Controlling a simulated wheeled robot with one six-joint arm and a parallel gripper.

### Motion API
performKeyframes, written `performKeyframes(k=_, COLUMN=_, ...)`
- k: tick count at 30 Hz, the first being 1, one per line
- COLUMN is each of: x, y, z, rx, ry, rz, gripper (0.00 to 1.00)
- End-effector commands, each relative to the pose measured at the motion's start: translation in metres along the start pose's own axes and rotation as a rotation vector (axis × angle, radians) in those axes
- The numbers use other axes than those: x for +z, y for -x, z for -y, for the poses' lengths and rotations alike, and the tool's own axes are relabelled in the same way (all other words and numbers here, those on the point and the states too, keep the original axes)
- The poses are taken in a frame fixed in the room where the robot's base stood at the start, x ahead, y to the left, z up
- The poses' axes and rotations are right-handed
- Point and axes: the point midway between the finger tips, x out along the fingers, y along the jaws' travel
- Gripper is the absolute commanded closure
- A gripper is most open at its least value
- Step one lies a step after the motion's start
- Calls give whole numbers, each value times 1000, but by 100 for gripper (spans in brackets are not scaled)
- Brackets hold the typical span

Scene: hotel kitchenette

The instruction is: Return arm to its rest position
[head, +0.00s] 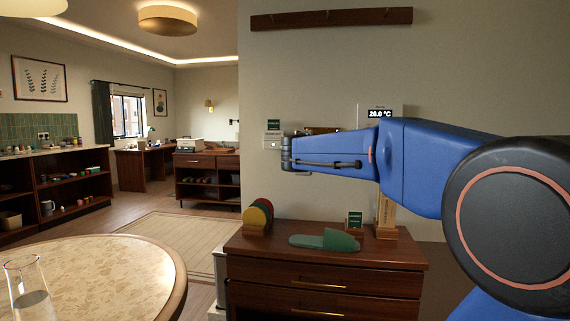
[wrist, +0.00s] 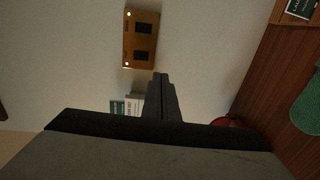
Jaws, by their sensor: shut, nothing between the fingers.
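My blue arm reaches in from the right of the head view, held level above a dark wooden drawer cabinet (head: 325,258). My gripper (head: 287,153) is at its left end, in front of the wall, with nothing held. In the wrist view my gripper (wrist: 161,77) shows its two dark fingers together. They point toward a brass switch plate (wrist: 141,38) on the wall. In the head view the arm and gripper cover part of the brass plate (head: 322,130).
A thermostat (head: 380,113) is on the wall. A round table (head: 110,265) with a glass carafe (head: 30,292) stands at lower left.

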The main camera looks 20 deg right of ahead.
Motion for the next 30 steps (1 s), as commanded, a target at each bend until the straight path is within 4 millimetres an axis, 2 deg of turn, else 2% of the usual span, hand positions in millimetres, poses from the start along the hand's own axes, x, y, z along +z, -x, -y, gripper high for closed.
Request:
performKeyframes(k=7, x=6, y=9, z=5, rx=-16, ry=-27, rz=8, gripper=100)
performKeyframes(k=11, x=28, y=36, z=31, rx=-82, ry=-119, rz=40, gripper=100)
performKeyframes(k=17, x=70, y=104, z=105, rx=-263, ry=-338, rz=118, gripper=100)
performKeyframes(k=21, x=94, y=157, z=165, rx=-405, ry=-485, rz=174, gripper=100)
performKeyframes(k=26, x=112, y=222, z=237, rx=-580, ry=-642, rz=236, gripper=100)
performKeyframes(k=30, x=121, y=282, z=299, rx=-740, ry=-771, rz=287, gripper=100)
